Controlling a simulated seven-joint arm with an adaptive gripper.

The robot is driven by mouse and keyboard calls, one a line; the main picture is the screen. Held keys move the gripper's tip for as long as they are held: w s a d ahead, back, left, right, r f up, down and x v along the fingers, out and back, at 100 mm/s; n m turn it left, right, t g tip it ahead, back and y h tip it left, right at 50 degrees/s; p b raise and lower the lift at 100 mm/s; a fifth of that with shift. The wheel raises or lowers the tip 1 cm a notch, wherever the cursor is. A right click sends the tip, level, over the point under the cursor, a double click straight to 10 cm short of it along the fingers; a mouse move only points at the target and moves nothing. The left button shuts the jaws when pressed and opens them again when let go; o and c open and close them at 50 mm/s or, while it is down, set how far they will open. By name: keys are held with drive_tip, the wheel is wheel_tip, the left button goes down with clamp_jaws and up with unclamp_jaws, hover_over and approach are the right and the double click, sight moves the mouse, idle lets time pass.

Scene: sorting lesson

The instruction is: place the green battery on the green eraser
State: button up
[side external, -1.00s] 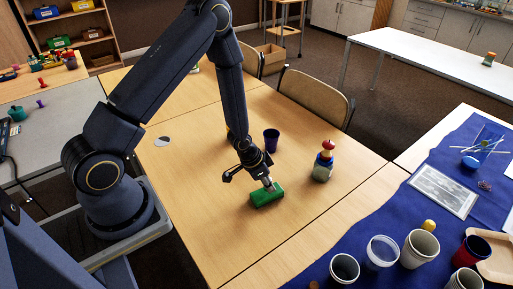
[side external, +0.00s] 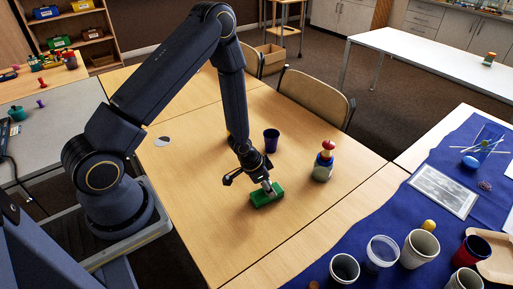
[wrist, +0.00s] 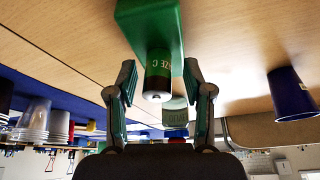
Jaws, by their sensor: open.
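The green eraser (side external: 267,196) is a green block lying on the wooden table; it also fills the top middle of the wrist view (wrist: 150,22). The green battery (wrist: 158,75), dark with a green band, lettering and a pale metal end, shows in the wrist view against the eraser's near part. It appears to rest on the eraser, but I cannot tell the exact contact. My gripper (wrist: 160,88) is open, with one finger on each side of the battery and a visible gap on both sides. In the side view, my gripper (side external: 268,187) is low over the eraser and mostly hides the battery.
A dark blue cup (side external: 271,140) stands behind my gripper. A blue cloth (side external: 330,262) with several cups lies at the lower right. The table's front middle is clear.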

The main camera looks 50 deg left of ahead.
drive_tip(key=s+a+r+n+y, duration=0.1)
drive_tip(key=s+a+r, duration=0.15)
drive_tip(key=r, duration=1.05)
drive_tip(key=s+a+r+y, duration=0.15)
drive_tip(key=s+r, duration=0.25)
drive_tip(key=r, duration=0.9)
drive_tip(key=s+d+r+n+t+h, duration=0.1)
drive_tip(key=s+d+r, duration=0.4)
drive_tip(key=s+r, duration=0.6)
drive_tip(key=shift+s+r+n, duration=0.2)
drive_tip(key=shift+s+n, duration=0.55)
drive_tip(key=shift+n, duration=0.05)
